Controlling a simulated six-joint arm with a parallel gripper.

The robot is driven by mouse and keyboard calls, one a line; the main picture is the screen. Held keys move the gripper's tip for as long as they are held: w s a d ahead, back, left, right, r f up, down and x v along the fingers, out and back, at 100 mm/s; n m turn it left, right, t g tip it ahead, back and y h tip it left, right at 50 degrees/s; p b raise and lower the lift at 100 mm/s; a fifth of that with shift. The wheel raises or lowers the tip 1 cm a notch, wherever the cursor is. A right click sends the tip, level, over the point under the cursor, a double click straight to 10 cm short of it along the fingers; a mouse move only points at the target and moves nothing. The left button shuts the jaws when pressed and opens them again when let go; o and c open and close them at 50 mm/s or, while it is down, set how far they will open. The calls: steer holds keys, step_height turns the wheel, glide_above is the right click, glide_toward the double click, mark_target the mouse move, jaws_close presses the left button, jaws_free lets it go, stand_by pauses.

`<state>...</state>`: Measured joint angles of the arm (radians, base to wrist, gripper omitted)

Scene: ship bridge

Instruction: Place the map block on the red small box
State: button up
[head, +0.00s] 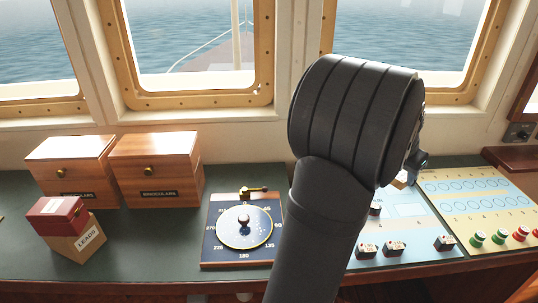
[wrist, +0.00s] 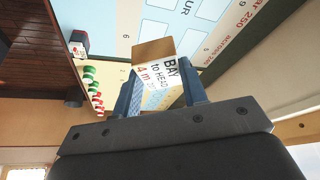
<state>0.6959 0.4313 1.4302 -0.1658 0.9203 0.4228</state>
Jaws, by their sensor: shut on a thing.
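The map block (wrist: 157,72) is a small tan block with a white printed face reading "BAY to HEAD 4 m". My gripper (wrist: 162,90) is shut on it, with a blue finger on each side, over the chart panel. In the head view my arm hides most of the gripper and block; a small tan piece (head: 399,183) showing beside the arm may be the block. The red small box (head: 55,214) is at the far left, atop a tan part labelled "LEADS" (head: 78,243). Its top looks bare except for a small knob. My gripper is far to its right.
Two wooden binocular boxes (head: 72,165) (head: 155,168) stand behind the red box. A compass dial board (head: 243,230) lies between it and my arm. Small printed blocks (head: 393,248) sit on the chart panel (head: 420,215); green and red knobs (head: 498,238) are at right.

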steer(key=w+a+r+n+t, duration=0.1)
steer(key=w+a+r+n, duration=0.15)
steer(key=w+a, duration=0.7)
steer(key=w+a+r+n+y, duration=0.1)
steer(key=a+r+n, duration=0.15)
steer(key=a, duration=0.95)
steer(key=w+a+r+n+t+y, duration=0.15)
steer(key=a+n, duration=0.25)
steer(key=a, duration=0.9)
steer(key=w+a+r+n+y, duration=0.1)
steer(key=a+r+n, duration=0.15)
steer(key=a, duration=0.95)
steer(key=s+a+r+n+g+y, duration=0.1)
steer(key=s+a+r+n, duration=0.15)
steer(key=s+a, duration=0.6)
steer(key=s+a+r+n+y, duration=0.1)
steer(key=s+a+r+n, duration=0.2)
steer(key=a, duration=1)
steer(key=s+a+r+n+g+y, duration=0.15)
steer(key=s+a+n, duration=0.35)
steer(key=a, duration=0.5)
steer(key=m+t, duration=0.1)
glide_toward(52, 203)
steer(key=shift+w+a+f, duration=0.25)
steer(key=shift+w+a, duration=0.2)
steer(key=shift+w, duration=0.35)
steer(key=shift+s+a+f, duration=0.15)
steer(key=shift+a+f, duration=0.2)
steer(key=shift+f, duration=1.9)
steer(key=shift+f, duration=0.15)
